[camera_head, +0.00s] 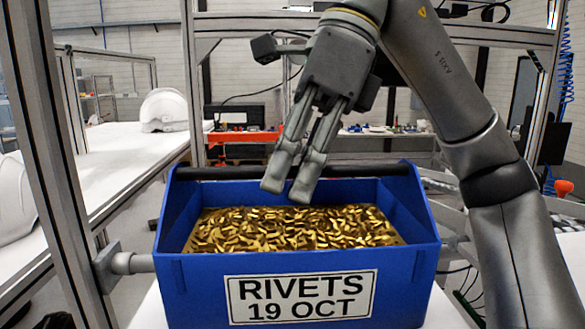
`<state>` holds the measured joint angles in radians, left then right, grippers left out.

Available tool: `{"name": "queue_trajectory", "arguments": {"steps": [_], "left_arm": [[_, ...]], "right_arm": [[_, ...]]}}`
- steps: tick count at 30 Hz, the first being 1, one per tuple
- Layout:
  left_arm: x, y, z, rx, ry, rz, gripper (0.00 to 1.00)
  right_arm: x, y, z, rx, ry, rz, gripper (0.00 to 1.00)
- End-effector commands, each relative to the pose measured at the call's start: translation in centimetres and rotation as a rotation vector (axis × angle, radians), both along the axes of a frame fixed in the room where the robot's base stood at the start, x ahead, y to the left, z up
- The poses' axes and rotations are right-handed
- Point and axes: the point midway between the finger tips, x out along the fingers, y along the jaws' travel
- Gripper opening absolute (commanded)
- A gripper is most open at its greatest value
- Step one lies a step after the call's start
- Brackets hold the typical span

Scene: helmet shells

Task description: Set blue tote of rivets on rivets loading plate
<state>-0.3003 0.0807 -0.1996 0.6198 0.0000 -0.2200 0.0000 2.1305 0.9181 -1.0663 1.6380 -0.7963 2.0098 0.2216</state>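A blue tote of rivets (205,288) stands in front of me, upright, with a white label reading "RIVETS 19 OCT" on its near side. Many gold-coloured rivets (290,232) lie inside it. A dark handle bar (225,173) runs across the tote's far top edge. My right gripper (287,192) reaches down in front of the bar and over the tote's opening, fingers slightly apart with nothing seen between them. Whether it touches the bar cannot be told. My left gripper is out of view. I cannot identify the rivets loading plate.
A metal frame post (50,150) stands close on the left, with a grey cylindrical fitting (130,263) beside the tote. A white table (120,150) behind it holds a white helmet shell (164,110). Orange and black equipment (243,135) sits behind the tote.

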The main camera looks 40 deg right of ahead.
Motion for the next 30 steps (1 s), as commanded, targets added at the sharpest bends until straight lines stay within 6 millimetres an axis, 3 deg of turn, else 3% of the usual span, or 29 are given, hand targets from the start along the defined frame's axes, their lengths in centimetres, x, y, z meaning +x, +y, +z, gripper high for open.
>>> {"name": "queue_trajectory", "arguments": {"steps": [1, 6, 19, 30], "left_arm": [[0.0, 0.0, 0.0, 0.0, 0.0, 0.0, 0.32], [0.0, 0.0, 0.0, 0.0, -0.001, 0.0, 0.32], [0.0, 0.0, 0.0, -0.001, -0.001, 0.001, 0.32], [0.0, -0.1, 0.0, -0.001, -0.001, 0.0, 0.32]], "right_arm": [[0.0, 0.0, 0.1, 0.002, -0.001, 0.0, 0.17], [0.0, 0.0, 0.1, 0.001, -0.001, 0.001, 0.36], [0.0, -0.2, 0.4, -0.003, -0.001, 0.001, 0.36], [-0.2, -1.3, 3.1, -0.002, -0.002, -0.001, 0.36]]}}
